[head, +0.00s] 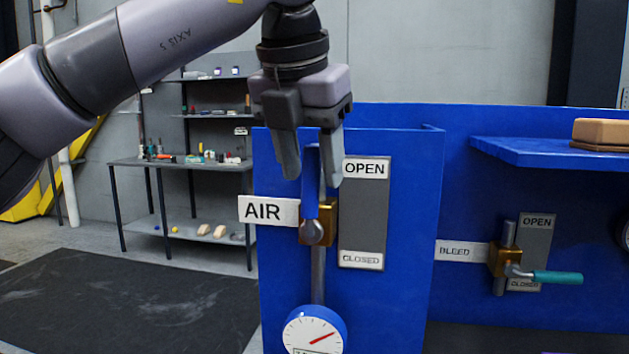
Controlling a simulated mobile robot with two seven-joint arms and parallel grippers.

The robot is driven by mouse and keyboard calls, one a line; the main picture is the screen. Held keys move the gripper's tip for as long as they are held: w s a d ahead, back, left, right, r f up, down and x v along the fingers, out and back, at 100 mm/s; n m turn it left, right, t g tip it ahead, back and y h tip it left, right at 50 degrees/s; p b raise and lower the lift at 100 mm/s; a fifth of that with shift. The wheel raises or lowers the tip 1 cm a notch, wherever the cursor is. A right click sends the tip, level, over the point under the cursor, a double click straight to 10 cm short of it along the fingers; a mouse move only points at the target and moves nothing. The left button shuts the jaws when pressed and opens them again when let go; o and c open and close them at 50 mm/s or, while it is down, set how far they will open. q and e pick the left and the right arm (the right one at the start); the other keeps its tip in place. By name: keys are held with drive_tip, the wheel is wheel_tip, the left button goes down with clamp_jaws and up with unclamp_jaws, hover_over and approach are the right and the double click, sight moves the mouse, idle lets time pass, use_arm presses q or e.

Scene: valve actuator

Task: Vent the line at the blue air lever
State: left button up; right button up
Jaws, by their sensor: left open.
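The blue air lever (311,190) stands upright on a brass valve (328,222) on the blue panel (280,268), beside the AIR label (268,211). The lever's top end points up towards the OPEN label (366,168); the CLOSED label (361,260) is lower on the same grey plate. My left gripper (311,175) comes down from above, open, with one finger on each side of the lever's upper end. I cannot tell whether a finger touches it. A round gauge (315,331) below on the pipe has a red needle pointing up and right. My right gripper is not in view.
To the right, a BLEED valve (506,262) has a teal lever (556,278) lying horizontal near its CLOSED label. A blue shelf (540,151) with a brown block (600,132) juts out above it. Behind at left are grey shelves (180,163) and a dark floor mat (120,305).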

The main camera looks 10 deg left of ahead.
use_arm(q)
drive_tip(key=shift+x, duration=1.35)
clamp_jaws()
